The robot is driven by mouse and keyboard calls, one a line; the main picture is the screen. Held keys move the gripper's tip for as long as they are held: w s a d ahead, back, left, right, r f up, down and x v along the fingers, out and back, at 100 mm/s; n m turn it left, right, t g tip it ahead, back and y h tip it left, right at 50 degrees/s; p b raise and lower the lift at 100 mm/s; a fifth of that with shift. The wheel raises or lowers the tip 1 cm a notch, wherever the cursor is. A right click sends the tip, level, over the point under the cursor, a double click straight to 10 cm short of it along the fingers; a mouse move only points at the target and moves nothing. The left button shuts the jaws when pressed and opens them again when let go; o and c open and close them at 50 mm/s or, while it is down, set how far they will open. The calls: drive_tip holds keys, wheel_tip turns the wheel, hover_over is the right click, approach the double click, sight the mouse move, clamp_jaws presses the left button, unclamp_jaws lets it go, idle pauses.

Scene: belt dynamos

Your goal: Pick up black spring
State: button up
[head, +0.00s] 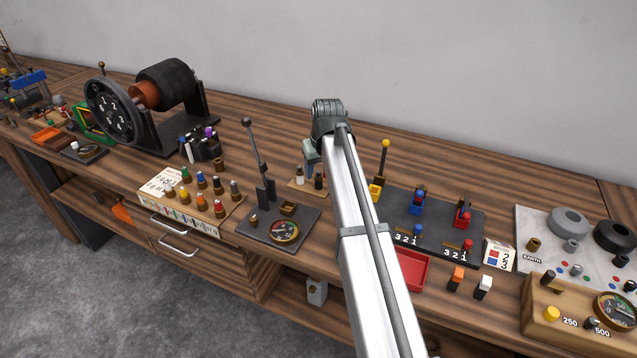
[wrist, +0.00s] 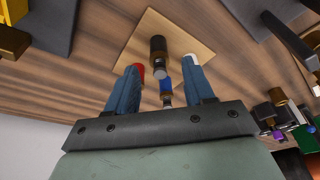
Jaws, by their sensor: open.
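My gripper (wrist: 163,72) is open, with its two blue fingers pointing at a small wooden board (wrist: 190,38). A black piece with a grey tip, apparently the black spring (wrist: 158,46), stands on the board just past the fingertips, not held. A blue piece (wrist: 165,90) shows between the fingers. A red piece (wrist: 138,70) is by the left fingertip and a white piece (wrist: 190,58) by the right one; contact is unclear. In the head view, the board (head: 297,187) and black piece (head: 318,183) sit beside my gripper (head: 311,160), partly hidden by my arm.
A dark lever panel with a dial (head: 284,231) stands left of the board. A dark base with blue and red switches (head: 440,220) lies to the right. A rack of coloured pegs (head: 200,195) and a large dynamo (head: 150,95) stand farther left.

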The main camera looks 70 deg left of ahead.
drive_tip(key=shift+x, duration=0.95)
drive_tip(key=shift+c, duration=0.3)
clamp_jaws()
